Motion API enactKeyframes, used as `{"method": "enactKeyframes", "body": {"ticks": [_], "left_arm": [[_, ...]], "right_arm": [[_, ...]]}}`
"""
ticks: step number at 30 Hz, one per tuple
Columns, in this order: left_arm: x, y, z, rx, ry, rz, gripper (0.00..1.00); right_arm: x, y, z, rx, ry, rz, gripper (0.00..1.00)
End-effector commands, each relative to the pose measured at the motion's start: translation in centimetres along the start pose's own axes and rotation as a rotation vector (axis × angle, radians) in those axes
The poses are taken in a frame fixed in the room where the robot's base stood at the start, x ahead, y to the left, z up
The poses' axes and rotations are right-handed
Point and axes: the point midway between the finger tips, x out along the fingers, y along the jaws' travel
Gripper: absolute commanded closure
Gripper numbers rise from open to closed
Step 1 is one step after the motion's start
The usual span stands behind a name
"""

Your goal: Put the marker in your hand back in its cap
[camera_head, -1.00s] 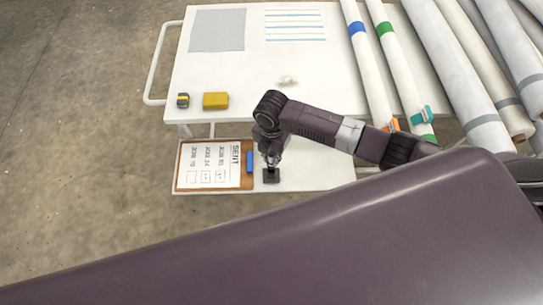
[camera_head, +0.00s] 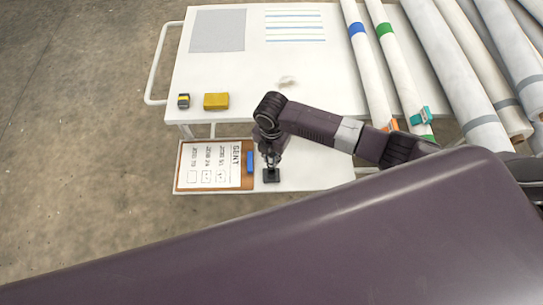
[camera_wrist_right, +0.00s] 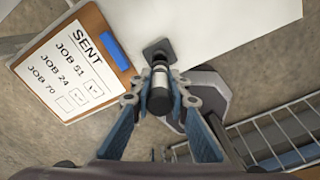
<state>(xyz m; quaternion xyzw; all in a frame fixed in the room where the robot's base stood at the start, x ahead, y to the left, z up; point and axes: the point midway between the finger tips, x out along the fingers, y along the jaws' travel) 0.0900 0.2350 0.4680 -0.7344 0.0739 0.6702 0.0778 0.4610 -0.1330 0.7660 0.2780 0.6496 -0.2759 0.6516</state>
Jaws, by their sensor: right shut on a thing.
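My right gripper (camera_head: 270,158) is over the cart's lower shelf and also shows in the wrist view (camera_wrist_right: 160,94). It is shut on the marker (camera_wrist_right: 159,78), a light grey barrel with a black rear end, held between the two fingertips. The marker points at a black cap on a square dark base (camera_wrist_right: 154,45), which stands on the white shelf. In the head view the base (camera_head: 271,176) is right below the gripper. The marker's tip is hidden, so I cannot tell whether it is inside the cap. My left gripper is not in view.
A clipboard (camera_head: 211,183) reading SENT with job boxes lies left of the base, its blue clip (camera_head: 250,162) close to the gripper. The upper shelf (camera_head: 250,67) holds a yellow block (camera_head: 216,101), a tape measure (camera_head: 184,101) and long rolls (camera_head: 365,60) at right.

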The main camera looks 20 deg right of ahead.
Motion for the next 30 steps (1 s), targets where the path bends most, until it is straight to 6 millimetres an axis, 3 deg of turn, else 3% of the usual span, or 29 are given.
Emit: {"method": "enactKeyframes", "body": {"ticks": [30], "left_arm": [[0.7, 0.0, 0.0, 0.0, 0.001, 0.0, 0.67]], "right_arm": [[1.2, 0.0, 0.0, 0.0, 0.0, 0.0, 1.0]]}}
